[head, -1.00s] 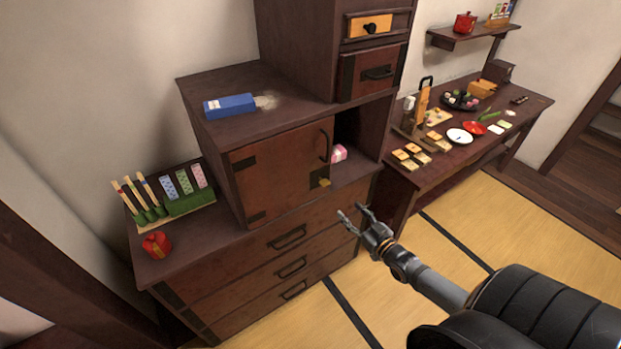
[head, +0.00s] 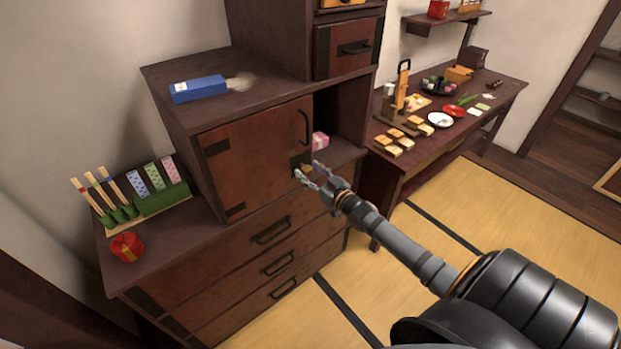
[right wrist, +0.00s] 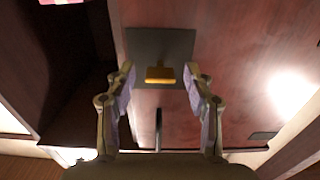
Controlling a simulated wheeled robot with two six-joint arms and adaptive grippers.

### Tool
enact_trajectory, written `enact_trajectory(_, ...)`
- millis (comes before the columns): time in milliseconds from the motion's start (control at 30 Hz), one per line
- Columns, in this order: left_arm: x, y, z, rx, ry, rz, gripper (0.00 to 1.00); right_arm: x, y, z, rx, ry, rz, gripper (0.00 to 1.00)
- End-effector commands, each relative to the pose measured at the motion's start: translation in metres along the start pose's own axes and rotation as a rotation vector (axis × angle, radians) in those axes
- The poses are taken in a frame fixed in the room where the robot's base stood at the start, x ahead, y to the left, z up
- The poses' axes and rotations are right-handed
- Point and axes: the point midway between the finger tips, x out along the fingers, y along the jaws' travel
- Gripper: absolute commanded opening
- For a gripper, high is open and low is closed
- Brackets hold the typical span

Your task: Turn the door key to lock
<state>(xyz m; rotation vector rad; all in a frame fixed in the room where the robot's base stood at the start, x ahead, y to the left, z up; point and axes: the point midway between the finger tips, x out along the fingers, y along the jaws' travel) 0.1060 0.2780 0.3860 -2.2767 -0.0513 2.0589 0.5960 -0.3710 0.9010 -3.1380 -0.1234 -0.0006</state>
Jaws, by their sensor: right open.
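The cabinet door (head: 257,152) is a reddish-brown panel with a dark handle; it stands across the left of its compartment, whose right part is open to view. The door key (right wrist: 160,75) is a small yellow-gold piece on a dark lock plate (right wrist: 150,45) in the right wrist view. In the head view the key (head: 307,168) is partly hidden by my fingers. My right gripper (head: 307,174) is open in front of the key. In the right wrist view its fingertips (right wrist: 160,74) stand on either side of the key, with gaps showing. My left gripper is not in view.
A pink box (head: 320,140) sits in the open compartment beside the door. A blue packet (head: 198,89) lies on the cabinet top with pale powder. Drawers with dark handles (head: 277,264) lie below. A low table (head: 470,143) with food stands to the right.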

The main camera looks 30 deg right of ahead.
Motion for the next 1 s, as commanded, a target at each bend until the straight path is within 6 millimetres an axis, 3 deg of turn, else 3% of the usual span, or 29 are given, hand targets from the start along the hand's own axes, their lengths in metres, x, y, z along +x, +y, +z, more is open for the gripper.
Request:
enact_trajectory(233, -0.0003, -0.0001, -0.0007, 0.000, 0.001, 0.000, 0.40, 0.0005, 0.0000, -0.0011, -0.001, 0.000, 0.000, 0.51)
enact_trajectory(600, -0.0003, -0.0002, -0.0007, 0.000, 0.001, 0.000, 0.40, 0.0003, 0.0000, -0.0006, -0.001, 0.000, 0.000, 0.01)
enact_trajectory(1000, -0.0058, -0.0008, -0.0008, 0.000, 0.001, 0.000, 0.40, 0.0002, 0.0000, -0.0016, -0.074, -0.001, 0.001, 0.00)
